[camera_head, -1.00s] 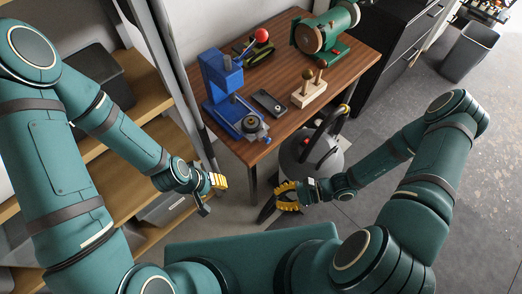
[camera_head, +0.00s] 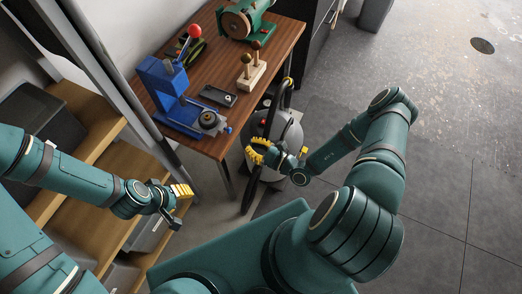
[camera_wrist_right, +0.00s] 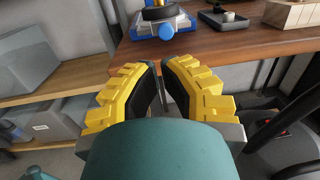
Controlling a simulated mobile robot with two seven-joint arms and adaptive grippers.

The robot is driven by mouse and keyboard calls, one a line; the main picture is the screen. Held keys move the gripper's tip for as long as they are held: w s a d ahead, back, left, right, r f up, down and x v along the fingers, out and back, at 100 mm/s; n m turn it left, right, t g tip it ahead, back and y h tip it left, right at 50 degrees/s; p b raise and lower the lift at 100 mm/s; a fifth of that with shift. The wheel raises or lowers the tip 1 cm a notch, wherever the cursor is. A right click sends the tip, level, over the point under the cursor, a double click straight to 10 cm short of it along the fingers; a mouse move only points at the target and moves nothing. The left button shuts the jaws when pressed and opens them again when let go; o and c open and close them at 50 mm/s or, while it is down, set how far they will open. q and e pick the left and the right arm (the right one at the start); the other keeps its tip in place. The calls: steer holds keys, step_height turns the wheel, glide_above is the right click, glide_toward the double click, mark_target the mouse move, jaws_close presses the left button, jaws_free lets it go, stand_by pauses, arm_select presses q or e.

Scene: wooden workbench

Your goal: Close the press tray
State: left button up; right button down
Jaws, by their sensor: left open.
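The blue press (camera_head: 165,92) stands at the front left of the wooden bench. Its tray (camera_head: 210,123), with a round dark piece on it, sticks out toward the bench's front right edge. A blue knob (camera_head: 228,130) is on the tray's front end. The tray (camera_wrist_right: 183,22) and knob (camera_wrist_right: 166,31) also show at the top of the right wrist view. My right gripper (camera_head: 256,151) is apart from the tray, in front of the bench; a gap shows between its yellow fingers (camera_wrist_right: 159,64), with nothing held. My left gripper (camera_head: 183,191) is open and empty, below left of the bench.
A dark small tray (camera_head: 218,96), a wooden block with pegs (camera_head: 252,75) and a green machine (camera_head: 243,18) are on the bench (camera_head: 200,65). A grey round-bodied machine (camera_head: 288,133) stands beside the bench near my right gripper. Shelves (camera_head: 90,120) are at left.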

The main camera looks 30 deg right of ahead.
mark_target(226, 137)
steer(key=x, duration=0.7)
steer(key=shift+w+a+b, duration=0.15)
steer(key=shift+a+b, duration=0.05)
steer(key=shift+b, duration=0.1)
steer(key=x, duration=0.3)
steer(key=shift+w+a+p, duration=0.15)
steer(key=shift+a+p, duration=0.1)
steer(key=shift+p, duration=0.05)
steer(key=shift+d, duration=0.1)
